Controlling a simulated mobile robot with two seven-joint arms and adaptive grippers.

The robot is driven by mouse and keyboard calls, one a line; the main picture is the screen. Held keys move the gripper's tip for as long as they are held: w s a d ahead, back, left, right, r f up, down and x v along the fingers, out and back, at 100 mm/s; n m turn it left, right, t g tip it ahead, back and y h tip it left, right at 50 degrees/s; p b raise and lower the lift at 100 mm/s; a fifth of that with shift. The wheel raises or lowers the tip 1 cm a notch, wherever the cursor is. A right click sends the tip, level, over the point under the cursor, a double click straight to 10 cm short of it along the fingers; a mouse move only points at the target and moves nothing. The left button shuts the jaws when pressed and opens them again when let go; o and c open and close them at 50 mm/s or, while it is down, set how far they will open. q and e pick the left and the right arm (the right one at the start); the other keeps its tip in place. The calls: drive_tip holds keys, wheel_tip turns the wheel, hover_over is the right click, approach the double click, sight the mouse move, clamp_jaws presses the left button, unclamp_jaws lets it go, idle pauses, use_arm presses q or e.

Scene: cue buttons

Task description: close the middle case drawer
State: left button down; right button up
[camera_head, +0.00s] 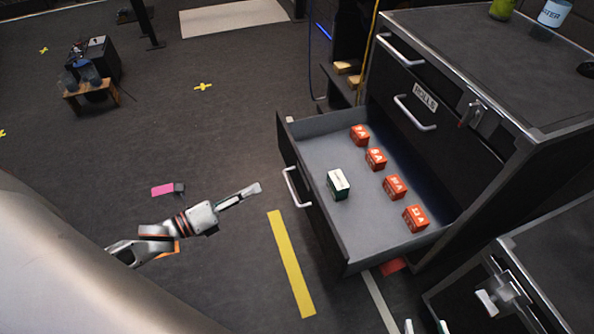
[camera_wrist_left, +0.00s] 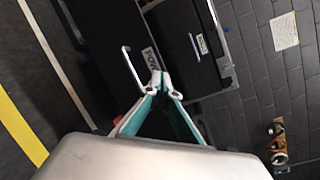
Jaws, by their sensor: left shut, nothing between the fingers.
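The black case (camera_head: 470,130) stands at the right with one drawer (camera_head: 318,150) pulled far out. This drawer's white bar handle (camera_head: 296,187) is on its front, facing left. The handles above it, the top one (camera_head: 400,48) and the one by the "ROLLS" label (camera_head: 415,112), are on closed fronts. My left gripper (camera_head: 256,189) is shut and empty, left of the open drawer's handle with a gap between; its closed fingertips show in the left wrist view (camera_wrist_left: 161,82). My right gripper (camera_head: 426,326) shows only as two separated fingertips at the bottom edge.
The drawer holds several red boxes (camera_head: 376,158) and one dark green and white box (camera_head: 338,184). A second case (camera_head: 550,260) stands at lower right. A yellow floor strip (camera_head: 291,263) lies before the drawer. A pink item (camera_head: 162,190) lies near my left arm. The floor at left is mostly clear.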

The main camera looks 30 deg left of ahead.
use_arm(q)
drive_tip(key=w+a+f+m+g+h+b, duration=0.1)
drive_tip(key=a+f+m+g+h+b, duration=0.15)
drive_tip(key=m, duration=0.75)
drive_tip(key=m+h+b, duration=0.2)
drive_tip(key=m+b, duration=0.1)
drive_tip(key=m, duration=0.1)
approach(301, 167)
drive_tip(key=x, duration=0.5)
drive_tip(key=shift+d, duration=0.3)
drive_tip(key=shift+w+d+r, duration=0.1)
drive_tip(key=shift+w+d, duration=0.4)
use_arm(e)
drive_tip(key=shift+a+f+m, duration=0.3)
drive_tip(key=shift+a+f, duration=0.5)
drive_tip(key=shift+a, duration=0.1)
drive_tip(key=shift+s+f, duration=0.1)
drive_tip(key=shift+f, duration=0.1)
